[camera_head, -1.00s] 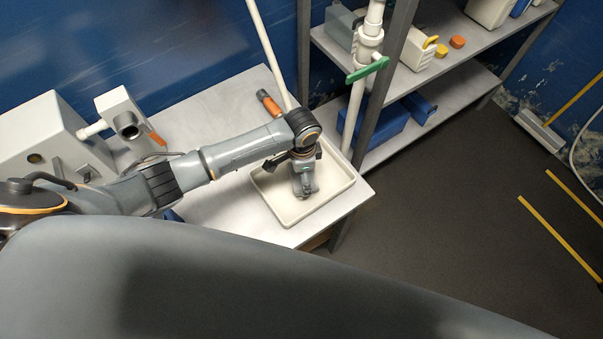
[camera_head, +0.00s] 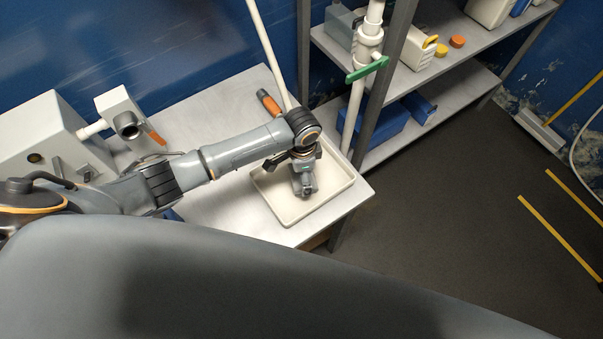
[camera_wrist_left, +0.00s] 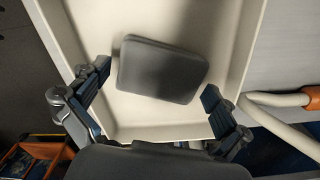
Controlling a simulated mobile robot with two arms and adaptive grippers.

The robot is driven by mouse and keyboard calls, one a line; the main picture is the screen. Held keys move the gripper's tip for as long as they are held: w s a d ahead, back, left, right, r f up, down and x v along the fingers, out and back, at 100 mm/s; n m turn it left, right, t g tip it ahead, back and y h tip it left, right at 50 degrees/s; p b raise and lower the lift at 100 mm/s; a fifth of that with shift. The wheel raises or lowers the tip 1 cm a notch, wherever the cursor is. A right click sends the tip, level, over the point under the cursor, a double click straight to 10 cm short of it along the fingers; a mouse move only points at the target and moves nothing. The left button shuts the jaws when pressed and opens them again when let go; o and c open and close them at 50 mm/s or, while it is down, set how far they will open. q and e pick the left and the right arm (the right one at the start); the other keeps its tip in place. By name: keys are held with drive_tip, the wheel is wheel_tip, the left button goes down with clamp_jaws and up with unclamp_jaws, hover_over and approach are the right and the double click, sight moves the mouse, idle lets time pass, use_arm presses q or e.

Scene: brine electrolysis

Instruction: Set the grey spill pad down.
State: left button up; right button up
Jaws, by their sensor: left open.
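The grey spill pad (camera_wrist_left: 163,70) is a rounded grey block. In the left wrist view it lies on the floor of the cream tray (camera_wrist_left: 160,132), turned at an angle to the tray's sides. My left gripper (camera_wrist_left: 156,80) is open, with one finger on each side of the pad. A gap shows at the left finger; the right fingertip is close to the pad's edge, and I cannot tell if it touches. In the head view my left gripper (camera_head: 305,188) is over the tray (camera_head: 283,218), and the pad cannot be made out there. My right gripper is out of view.
The tray stands on a light worktop (camera_head: 215,208) near its right end. An orange-and-black tool (camera_head: 269,103) lies behind the tray. A white pipe with a green handle (camera_head: 368,69) rises beside a shelf rack (camera_head: 465,48). A grey box (camera_head: 45,135) stands at left.

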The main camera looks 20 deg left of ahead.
use_arm(q)
wheel_tip(320, 180, up, 11)
drive_tip(key=shift+r, duration=0.15)
drive_tip(key=shift+s, duration=0.1)
idle(0.6)
